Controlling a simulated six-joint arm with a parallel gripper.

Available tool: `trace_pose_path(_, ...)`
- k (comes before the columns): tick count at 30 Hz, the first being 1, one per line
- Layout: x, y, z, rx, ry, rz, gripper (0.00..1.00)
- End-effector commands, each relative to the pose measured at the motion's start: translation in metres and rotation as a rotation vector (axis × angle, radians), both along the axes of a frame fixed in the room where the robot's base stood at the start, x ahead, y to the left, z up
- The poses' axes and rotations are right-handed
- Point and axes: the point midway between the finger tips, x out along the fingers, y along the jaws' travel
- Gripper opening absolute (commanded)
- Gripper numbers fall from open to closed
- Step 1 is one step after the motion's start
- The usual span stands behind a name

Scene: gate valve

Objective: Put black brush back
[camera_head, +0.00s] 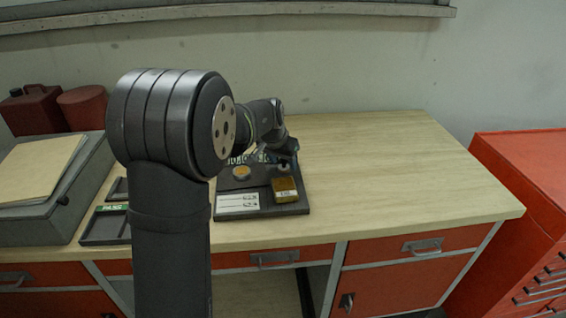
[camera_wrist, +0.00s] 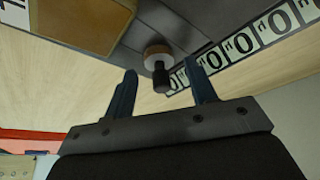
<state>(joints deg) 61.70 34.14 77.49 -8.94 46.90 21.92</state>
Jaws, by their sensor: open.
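A small piece with a black end (camera_wrist: 161,78) and a pale brown round collar (camera_wrist: 157,54) shows in the wrist view at the dark board. It may be the black brush, but I cannot tell for sure. My gripper (camera_wrist: 162,69) is open, with one blue finger on each side of the black end in the picture. I see no finger touching it. In the head view my gripper is at the back of the dark board (camera_head: 262,208), and my arm hides much of that area.
A mustard-yellow box (camera_head: 285,190) sits on the board's right side and shows close by in the wrist view (camera_wrist: 80,22). The board also bears a round yellowish disc (camera_head: 241,172), a white label (camera_head: 238,203) and a numbered strip (camera_wrist: 240,50). The wooden bench (camera_head: 400,185) is clear to the right.

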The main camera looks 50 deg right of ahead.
Motion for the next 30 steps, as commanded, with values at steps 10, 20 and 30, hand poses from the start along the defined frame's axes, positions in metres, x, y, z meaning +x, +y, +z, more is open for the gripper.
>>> trace_pose_path(10,-0.005,0.028,0.069,-0.004,-0.003,0.001,0.51)
trace_pose_path(20,-0.008,0.042,0.103,-0.001,-0.001,0.001,0.51)
trace_pose_path(30,-0.008,0.043,0.103,0.000,0.000,0.000,0.51)
